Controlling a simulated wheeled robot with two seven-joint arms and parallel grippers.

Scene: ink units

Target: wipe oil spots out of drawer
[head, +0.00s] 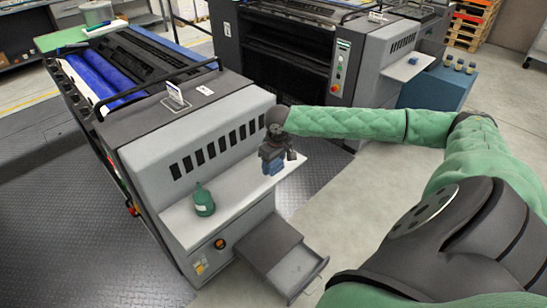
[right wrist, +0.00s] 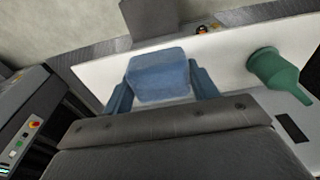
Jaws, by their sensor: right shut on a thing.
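My right gripper (head: 273,168) is above the white shelf of the near machine, shut on a blue cloth (right wrist: 160,76). The cloth looks like a folded block between the two blue fingers. In the head view the gripper hides most of it. An open grey drawer (head: 297,268) juts out below the shelf, to the lower right of the machine. No oil spots can be made out on its floor at this size. My left gripper is not in view.
A second machine (head: 365,60) stands behind. Floor right of the drawer is clear.

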